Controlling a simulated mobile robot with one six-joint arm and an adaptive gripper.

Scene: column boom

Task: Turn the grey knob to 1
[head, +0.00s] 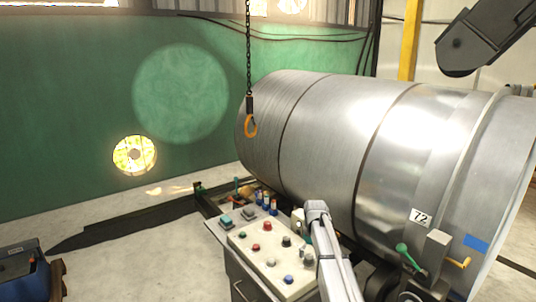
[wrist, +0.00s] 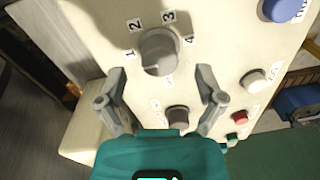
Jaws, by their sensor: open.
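The grey knob (wrist: 159,50) is on the pale control panel in the wrist view, with labels 1, 2, 3 and 4 around it. The 1 is at its left. A small pale mark shows at the knob's lower left edge, below the 1; I cannot tell for sure that it is the pointer. My gripper (wrist: 160,74) is open, its fingers on either side of and slightly below the knob in the picture, apart from it.
A second, darker knob (wrist: 177,117) sits between the fingers, nearer the palm. A white button (wrist: 254,80), a red button (wrist: 240,117) and a blue button (wrist: 283,8) are to the right. A large metal drum (head: 330,130) stands behind the panel (head: 246,244). A hook (head: 250,125) hangs from a chain.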

